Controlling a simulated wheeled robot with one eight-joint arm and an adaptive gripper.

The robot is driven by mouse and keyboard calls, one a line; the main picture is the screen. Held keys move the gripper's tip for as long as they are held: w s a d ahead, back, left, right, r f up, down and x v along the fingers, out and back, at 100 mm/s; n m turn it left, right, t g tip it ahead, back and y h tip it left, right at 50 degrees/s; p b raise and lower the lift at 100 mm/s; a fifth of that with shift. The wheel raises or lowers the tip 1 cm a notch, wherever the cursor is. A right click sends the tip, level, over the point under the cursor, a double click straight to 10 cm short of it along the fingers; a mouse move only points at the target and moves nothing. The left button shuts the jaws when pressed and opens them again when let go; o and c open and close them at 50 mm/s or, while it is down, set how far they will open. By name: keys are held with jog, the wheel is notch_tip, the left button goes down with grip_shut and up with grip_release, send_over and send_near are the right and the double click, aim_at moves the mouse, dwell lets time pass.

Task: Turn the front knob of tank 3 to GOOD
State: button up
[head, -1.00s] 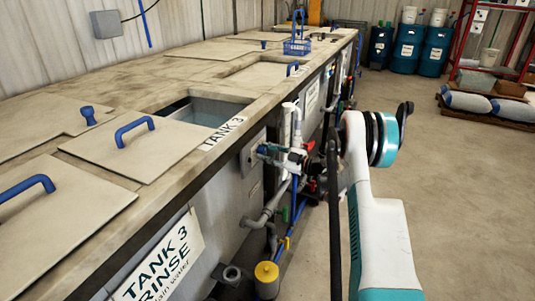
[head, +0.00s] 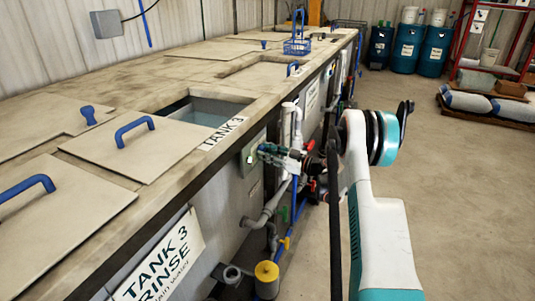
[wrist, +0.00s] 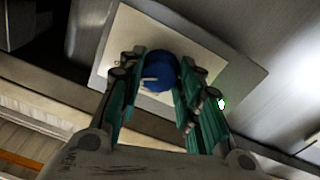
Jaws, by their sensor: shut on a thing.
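The front knob (wrist: 160,74) of tank 3 is round and blue, with a pale pointer mark toward the left in the wrist view. It sits on a pale square plate (wrist: 205,62) on the tank's front. My gripper (wrist: 163,82) is shut on the knob, one green-padded finger on each side. A small green light (wrist: 222,103) glows on the plate beside the right finger. In the head view my gripper (head: 266,151) reaches the control plate (head: 249,157) below the "TANK 3" label (head: 224,132); the knob is hidden there. No GOOD marking is readable.
White and grey pipes (head: 267,212) with valves run down the tank front close to my gripper. Lids with blue handles (head: 134,130) cover the tank tops. The floor on the right (head: 460,190) is clear.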

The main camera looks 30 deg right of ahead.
jog(key=o, duration=1)
jog(key=shift+o, duration=0.2)
jog(key=shift+d, duration=0.1)
jog(key=v, duration=1.1)
jog(key=shift+s+f, duration=0.15)
jog(key=shift+s, duration=0.25)
jog(key=shift+d, duration=0.2)
